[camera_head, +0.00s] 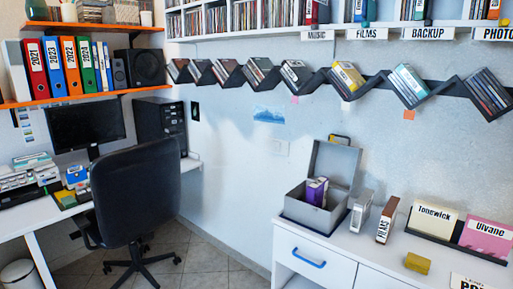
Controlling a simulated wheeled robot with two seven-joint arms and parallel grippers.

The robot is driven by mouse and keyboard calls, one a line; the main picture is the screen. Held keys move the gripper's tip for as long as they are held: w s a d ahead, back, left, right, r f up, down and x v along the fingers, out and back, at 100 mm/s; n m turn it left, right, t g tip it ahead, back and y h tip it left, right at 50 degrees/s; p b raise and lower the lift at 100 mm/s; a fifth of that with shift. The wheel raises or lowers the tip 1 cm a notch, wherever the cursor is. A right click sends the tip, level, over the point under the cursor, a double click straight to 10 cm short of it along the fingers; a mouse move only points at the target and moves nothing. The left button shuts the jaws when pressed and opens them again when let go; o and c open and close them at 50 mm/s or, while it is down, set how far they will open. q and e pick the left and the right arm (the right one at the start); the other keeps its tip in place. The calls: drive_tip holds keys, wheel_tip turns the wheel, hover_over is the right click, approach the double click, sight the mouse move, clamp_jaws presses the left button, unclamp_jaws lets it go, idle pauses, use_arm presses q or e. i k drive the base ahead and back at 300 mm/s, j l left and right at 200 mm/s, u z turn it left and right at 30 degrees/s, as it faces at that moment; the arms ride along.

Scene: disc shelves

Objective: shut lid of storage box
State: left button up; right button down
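The grey storage box (312,217) stands on the white cabinet, near its left end. Its lid (336,163) is raised upright at the back, so the box is open. Neither of my grippers is in view.
A black office chair (137,195) stands at left. Floor shows between chair and cabinet.

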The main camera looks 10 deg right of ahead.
sight(341, 162)
drive_tip(key=i+l+z, duration=0.2)
drive_tip(key=l+z, duration=0.15)
drive_tip(key=i+l+z, duration=0.35)
drive_tip(key=k+l, duration=0.05)
drive_tip(key=l, duration=0.05)
